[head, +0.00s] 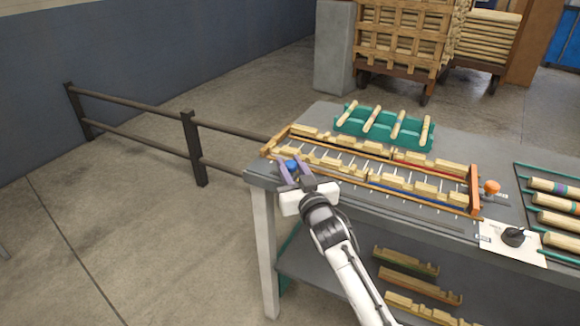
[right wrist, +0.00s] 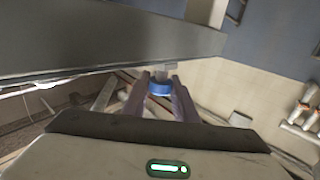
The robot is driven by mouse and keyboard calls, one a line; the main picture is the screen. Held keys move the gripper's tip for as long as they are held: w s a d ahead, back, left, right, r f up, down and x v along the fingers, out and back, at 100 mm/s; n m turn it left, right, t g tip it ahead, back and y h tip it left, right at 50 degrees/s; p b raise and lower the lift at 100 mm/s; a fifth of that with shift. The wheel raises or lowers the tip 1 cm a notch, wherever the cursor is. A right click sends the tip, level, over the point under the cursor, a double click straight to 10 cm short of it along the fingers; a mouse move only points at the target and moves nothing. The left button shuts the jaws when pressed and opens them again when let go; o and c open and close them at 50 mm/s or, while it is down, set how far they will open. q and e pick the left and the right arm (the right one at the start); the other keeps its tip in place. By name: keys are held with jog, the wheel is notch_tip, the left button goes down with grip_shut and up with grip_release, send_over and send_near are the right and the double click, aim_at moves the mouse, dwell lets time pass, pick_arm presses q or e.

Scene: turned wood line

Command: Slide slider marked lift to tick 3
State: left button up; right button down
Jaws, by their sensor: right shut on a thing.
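My right gripper (head: 294,168) is at the left end of the long wooden fixture on the bench. Its purple fingers are shut on a blue knob (head: 291,164), which also shows between the fingertips in the right wrist view (right wrist: 160,88). An orange knob (head: 491,187) sits by the fixture's right end post. Small ticks run along the fixture's front edge, but I cannot read their numbers. I cannot read a "lift" label, so I cannot tell from writing which slider bears it. The knob's track is partly hidden by the gripper. My left gripper is not in view.
Turned wood pieces lie in rows in the fixture (head: 475,190). A green rack (head: 350,128) with several spindles stands behind it. A black dial (head: 513,236) on a white plate and a green rack of rods (head: 555,203) are at the right. A railing (head: 190,150) stands left of the bench.

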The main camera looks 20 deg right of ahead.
jog(key=c, duration=1.4)
grip_release()
jog(key=shift+c, duration=0.2)
jog(key=s, duration=1)
jog(key=shift+s+a, duration=0.15)
jog(key=shift+a, duration=0.1)
